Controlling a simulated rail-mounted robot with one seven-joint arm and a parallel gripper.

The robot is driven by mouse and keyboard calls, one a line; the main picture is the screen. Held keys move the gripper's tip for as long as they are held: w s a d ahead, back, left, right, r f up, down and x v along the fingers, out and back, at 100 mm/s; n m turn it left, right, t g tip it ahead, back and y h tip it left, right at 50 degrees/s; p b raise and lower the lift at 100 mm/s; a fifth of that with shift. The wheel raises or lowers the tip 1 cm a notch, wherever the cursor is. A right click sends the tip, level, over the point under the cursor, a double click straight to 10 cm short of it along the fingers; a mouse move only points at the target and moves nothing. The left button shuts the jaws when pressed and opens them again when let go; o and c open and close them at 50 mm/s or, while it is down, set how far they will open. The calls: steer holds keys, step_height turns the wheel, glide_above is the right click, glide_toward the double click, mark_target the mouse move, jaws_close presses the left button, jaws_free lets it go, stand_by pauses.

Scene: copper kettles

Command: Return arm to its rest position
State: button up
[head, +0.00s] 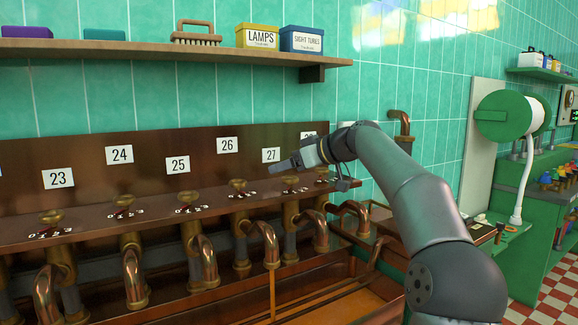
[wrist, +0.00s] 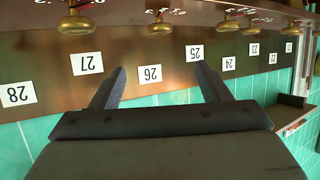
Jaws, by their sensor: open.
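My gripper (head: 283,166) is raised in front of the brown number panel (head: 205,148), by the label 27 (head: 271,155). It is open, and nothing shows between its fingers. In the wrist view the picture is upside down, and the two dark fingers (wrist: 162,82) stand apart on either side of the label 26 (wrist: 150,74). Brass valve knobs (head: 238,184) with small number scales run along the ledge below the labels. My arm reaches in from the lower right and hides part of the panel's right end. Whether the fingers touch the panel I cannot tell.
Copper pipes (head: 207,262) curve out below the valves over a trough (head: 335,292). A shelf (head: 150,47) above holds a brush (head: 196,34), a yellow box (head: 258,36) and a blue box (head: 302,41). A green machine (head: 500,116) stands at right, with checkered floor below.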

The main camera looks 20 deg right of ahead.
steer(key=s+a+f+m+g+h+p, duration=0.35)
steer(key=s+a+f+g+p, duration=0.35)
steer(key=s+a+f, duration=0.55)
steer(key=s+f+m+g+h+p, duration=0.1)
steer(key=s+f+p, duration=0.3)
steer(key=s, duration=1)
steer(key=s+f+m+g+h+p, duration=0.2)
steer(key=s+f+h+p, duration=0.1)
steer(key=s, duration=1.2)
step_height(320, 180, down, 3)
steer(key=shift+s+d+r+m+p, duration=0.2)
steer(key=shift+d+m+p, duration=0.15)
steer(key=shift+d+p, duration=0.15)
